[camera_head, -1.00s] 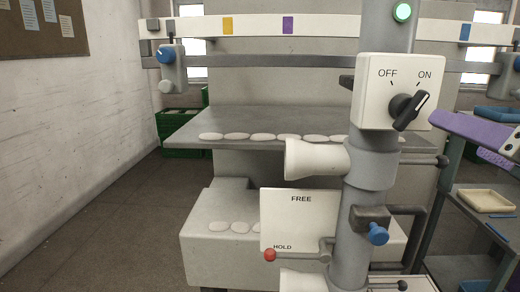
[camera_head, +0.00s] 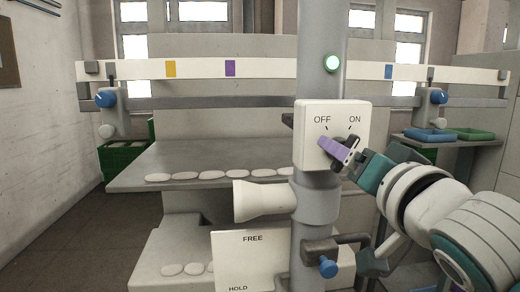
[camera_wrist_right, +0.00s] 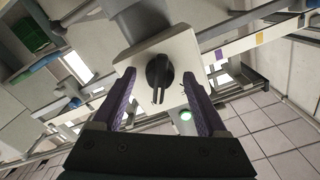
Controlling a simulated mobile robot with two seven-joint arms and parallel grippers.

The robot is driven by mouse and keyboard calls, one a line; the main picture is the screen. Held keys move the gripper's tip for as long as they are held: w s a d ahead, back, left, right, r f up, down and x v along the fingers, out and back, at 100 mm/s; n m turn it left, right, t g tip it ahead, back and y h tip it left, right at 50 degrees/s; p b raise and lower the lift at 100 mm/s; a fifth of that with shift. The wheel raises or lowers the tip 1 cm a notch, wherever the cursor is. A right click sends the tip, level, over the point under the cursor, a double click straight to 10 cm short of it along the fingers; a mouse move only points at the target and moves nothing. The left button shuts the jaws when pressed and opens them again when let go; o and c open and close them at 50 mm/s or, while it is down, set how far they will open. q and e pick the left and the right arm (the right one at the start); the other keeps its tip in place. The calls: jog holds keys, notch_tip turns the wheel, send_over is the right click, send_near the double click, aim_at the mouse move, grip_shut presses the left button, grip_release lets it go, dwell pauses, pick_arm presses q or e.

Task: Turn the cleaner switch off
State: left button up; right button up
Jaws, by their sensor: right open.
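The cleaner switch is a white box (camera_head: 312,118) marked OFF and ON on the grey column (camera_head: 318,215). In the head view, my right gripper (camera_head: 338,150) covers its black knob. In the right wrist view the knob (camera_wrist_right: 158,72) shows near the middle of the white box, its bar running lengthwise between the fingers. My right gripper (camera_wrist_right: 157,78) is open there, one purple finger on each side of the knob with a visible gap. The labels cannot be read in that view. The left gripper is out of view.
A green lamp (camera_head: 332,63) glows on the column above the box. Below it are a white cone (camera_head: 262,201), a FREE/HOLD plate (camera_head: 252,262) and a blue knob (camera_head: 328,267). A shelf (camera_head: 135,177) with several white pieces stands behind. A rail (camera_head: 270,70) crosses above.

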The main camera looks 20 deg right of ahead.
grip_shut()
dwell(0.6)
